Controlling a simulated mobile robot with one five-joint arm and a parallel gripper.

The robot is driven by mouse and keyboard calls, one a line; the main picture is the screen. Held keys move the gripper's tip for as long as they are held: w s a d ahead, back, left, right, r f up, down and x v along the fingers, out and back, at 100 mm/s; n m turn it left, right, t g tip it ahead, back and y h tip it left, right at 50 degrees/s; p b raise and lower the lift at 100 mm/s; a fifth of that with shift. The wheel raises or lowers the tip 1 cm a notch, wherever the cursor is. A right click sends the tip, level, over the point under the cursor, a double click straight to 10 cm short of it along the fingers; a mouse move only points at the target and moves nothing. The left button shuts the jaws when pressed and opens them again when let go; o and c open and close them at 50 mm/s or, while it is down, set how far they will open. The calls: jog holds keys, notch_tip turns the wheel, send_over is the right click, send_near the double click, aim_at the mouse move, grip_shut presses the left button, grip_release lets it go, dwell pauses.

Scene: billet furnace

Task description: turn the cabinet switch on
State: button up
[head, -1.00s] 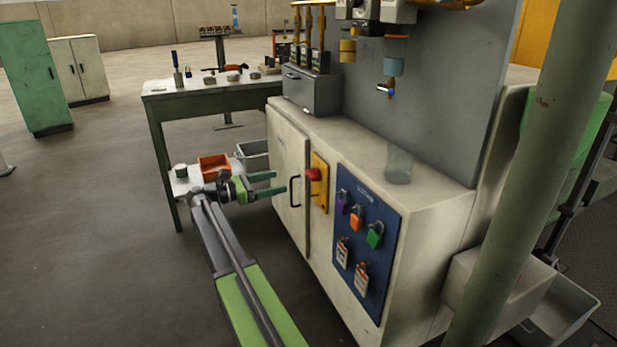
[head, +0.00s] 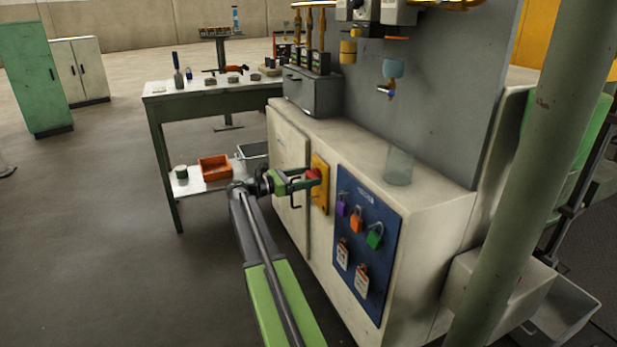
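The cabinet switch is a red knob (head: 313,174) on a yellow plate (head: 321,196), on the front of the pale cabinet (head: 290,148) just right of its door handle. The fingers hide part of the knob and the top of the door handle.
A blue board (head: 366,245) with padlocks and tags is right of the switch. A dark door handle (head: 295,192) is close below my gripper. A workbench (head: 205,98) with an orange bin (head: 215,167) on its lower shelf stands behind. Open floor lies left.

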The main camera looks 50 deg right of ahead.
jog(key=c, duration=0.9)
jog(key=shift+s+d, duration=0.1)
jog(key=shift+d, duration=0.3)
jog(key=shift+c, duration=0.8)
jog(key=shift+a, duration=0.35)
jog(key=shift+a+m, duration=0.1)
jog(key=shift+m, duration=0.4)
jog(key=m, duration=0.3)
jog(key=shift+a+m, duration=0.1)
jog(key=shift+m, duration=0.3)
jog(key=m, duration=0.3)
jog(key=shift+s+f+m, duration=0.1)
jog(key=shift+s+m, duration=0.05)
jog(key=shift+m, duration=0.25)
jog(key=m, duration=0.5)
jog(key=shift+s, duration=0.15)
jog(key=shift+m, duration=2.2)
